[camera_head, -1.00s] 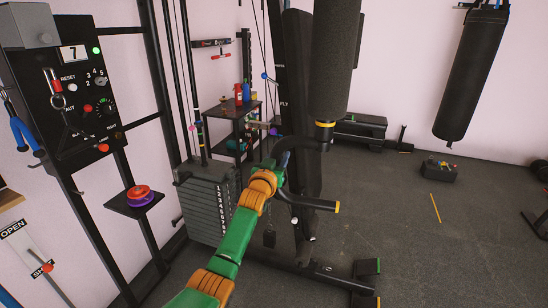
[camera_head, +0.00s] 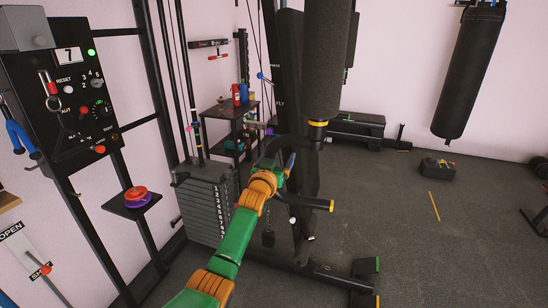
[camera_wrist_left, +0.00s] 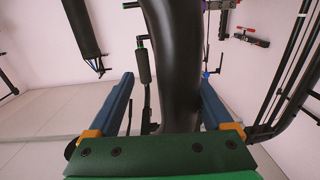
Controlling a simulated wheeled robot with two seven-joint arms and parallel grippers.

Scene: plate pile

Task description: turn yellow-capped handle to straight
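The yellow-capped handle (camera_head: 300,201) is a short black bar on the gym machine in the head view. It points to the right, with its yellow cap at the right end. My left gripper (camera_head: 281,158) is just above and left of the handle in that view, with its two fingers apart. In the left wrist view my left gripper (camera_wrist_left: 167,78) is open, and a large black curved part (camera_wrist_left: 172,60) shows between the fingers. I cannot tell whether it touches them. I cannot pick out the yellow cap there. My right gripper is not in view.
A black padded roller (camera_head: 328,60) with a yellow ring hangs above the handle. The weight stack (camera_head: 205,207) stands to the left. A control panel (camera_head: 65,90) and small shelf (camera_head: 133,205) are farther left. Open floor (camera_head: 430,240) lies to the right.

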